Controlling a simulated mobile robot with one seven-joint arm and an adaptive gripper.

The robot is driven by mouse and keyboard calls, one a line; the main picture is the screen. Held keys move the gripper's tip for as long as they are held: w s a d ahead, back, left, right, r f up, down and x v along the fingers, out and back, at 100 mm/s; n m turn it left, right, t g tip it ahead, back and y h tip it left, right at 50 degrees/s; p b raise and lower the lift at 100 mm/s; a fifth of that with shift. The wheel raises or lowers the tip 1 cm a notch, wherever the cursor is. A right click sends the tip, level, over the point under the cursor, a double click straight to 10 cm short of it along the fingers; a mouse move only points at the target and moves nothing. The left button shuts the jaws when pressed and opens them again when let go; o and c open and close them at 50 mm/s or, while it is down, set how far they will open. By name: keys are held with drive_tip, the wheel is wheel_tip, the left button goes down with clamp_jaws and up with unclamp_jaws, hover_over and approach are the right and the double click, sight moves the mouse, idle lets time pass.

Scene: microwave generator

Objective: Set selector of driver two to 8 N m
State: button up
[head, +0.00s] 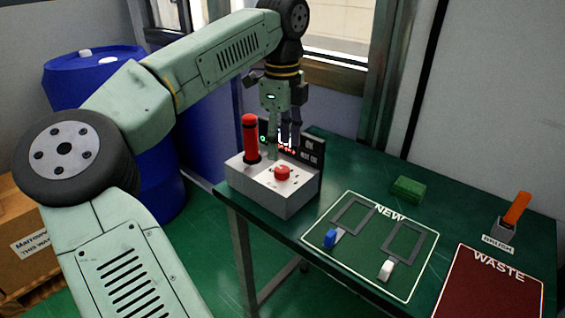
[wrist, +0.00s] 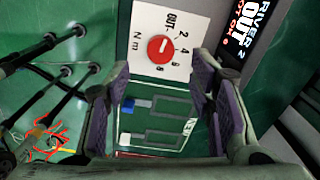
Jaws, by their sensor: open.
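The selector of driver two is a round red knob on a light grey box (head: 265,198). It shows in the head view (head: 282,173) and in the wrist view (wrist: 161,49), with marks OUT, 2, 4, 6, 8 and N m around it. A short white mark on the knob seems to point toward OUT; its exact angle is hard to tell. The display (wrist: 237,38) beside it reads driver 2, OUT, not OK. My gripper (head: 283,145) is open and empty, fingers downward, above and behind the knob. In the wrist view the knob lies beyond the finger tips, apart from them.
A red-handled driver (head: 250,138) stands upright at the box's left.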

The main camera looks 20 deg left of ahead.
sight(283, 169)
wheel_tip(283, 169, down, 6)
drive_tip(key=shift+f+p, duration=0.1)
drive_tip(key=shift+p, duration=0.2)
drive_tip(key=shift+c, duration=0.2)
drive_tip(key=c, duration=1.1)
drive_tip(key=shift+c, duration=0.2)
